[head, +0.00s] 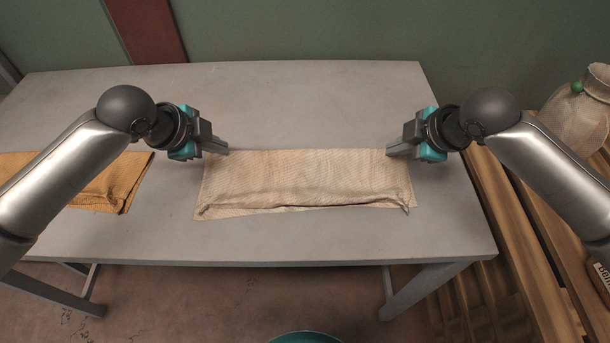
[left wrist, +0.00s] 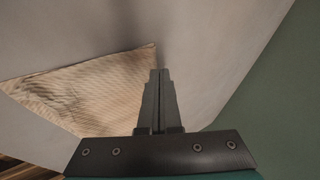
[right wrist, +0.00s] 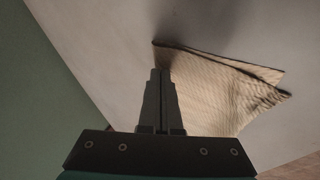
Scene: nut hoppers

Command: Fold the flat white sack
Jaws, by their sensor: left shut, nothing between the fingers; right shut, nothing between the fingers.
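The white sack (head: 310,175) is a cream woven cloth lying on the grey table as a wide, low rectangle. A rolled or gathered ridge runs along its near side, with a thin strip of cloth showing in front of it. My left gripper (head: 226,149) is shut and empty at its far left corner. My right gripper (head: 390,152) is shut and empty at its far right corner. The sack also shows beside the fingers in the left wrist view (left wrist: 90,88) and the right wrist view (right wrist: 210,95). I cannot tell whether the fingertips touch the cloth.
An orange-brown cloth (head: 110,185) lies on the left of the table (head: 310,95), partly behind my left arm. Wooden slats (head: 510,220) and a pale full sack with a green tie (head: 580,110) stand at the right. The table behind the white sack is clear.

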